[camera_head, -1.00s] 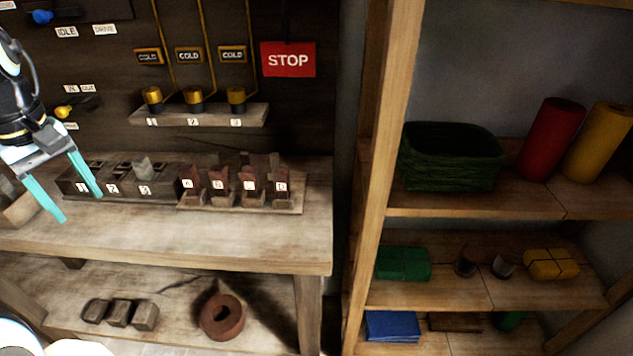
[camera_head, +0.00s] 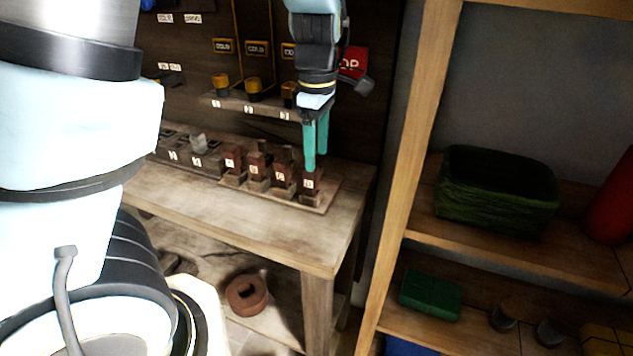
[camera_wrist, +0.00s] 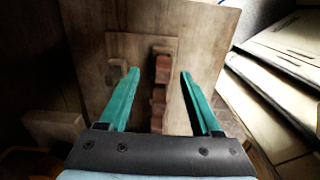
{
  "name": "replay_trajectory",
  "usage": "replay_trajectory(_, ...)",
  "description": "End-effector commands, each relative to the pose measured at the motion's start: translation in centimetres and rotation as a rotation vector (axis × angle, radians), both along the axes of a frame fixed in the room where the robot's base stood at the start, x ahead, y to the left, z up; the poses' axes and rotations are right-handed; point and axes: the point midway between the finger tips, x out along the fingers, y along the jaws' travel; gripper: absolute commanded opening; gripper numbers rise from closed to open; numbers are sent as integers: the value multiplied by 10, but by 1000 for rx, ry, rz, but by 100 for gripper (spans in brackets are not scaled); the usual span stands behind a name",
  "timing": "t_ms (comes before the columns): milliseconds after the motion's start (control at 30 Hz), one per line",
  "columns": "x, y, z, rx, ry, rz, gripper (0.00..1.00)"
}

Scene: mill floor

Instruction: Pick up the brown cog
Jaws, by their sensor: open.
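A brown round piece with a central hole (camera_head: 246,295) lies on the lower shelf under the bench, in the head view. Its rim is too blurred to show teeth, so I cannot tell whether it is the brown cog. Several labelled red-brown blocks stand in a row on a wooden board (camera_head: 322,199) on the bench. My gripper (camera_head: 316,160) is open, with teal fingers pointing down at the row's right end block (camera_head: 308,183). In the wrist view, the red-brown blocks (camera_wrist: 159,95) show between the open fingers (camera_wrist: 160,72). Nothing is seen held.
The bench front (camera_head: 250,225) is clear. A grey block rack (camera_head: 180,150) stands left of the board. A ledge with yellow-topped knobs (camera_head: 253,90) and a partly covered red sign (camera_head: 353,63) are behind. A shelf unit at right holds a green basket (camera_head: 495,205).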

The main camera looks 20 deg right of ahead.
Motion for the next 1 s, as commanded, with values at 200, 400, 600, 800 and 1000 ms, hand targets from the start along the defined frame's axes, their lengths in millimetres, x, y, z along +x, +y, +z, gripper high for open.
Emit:
replay_trajectory(200,0,1,-21,1,0,-1,65)
replay_trajectory(400,0,8,-43,4,3,2,65)
replay_trajectory(600,0,9,-69,2,1,0,65)
replay_trajectory(800,0,9,-73,1,-1,-2,65)
replay_trajectory(1000,0,9,-73,0,-1,-2,54)
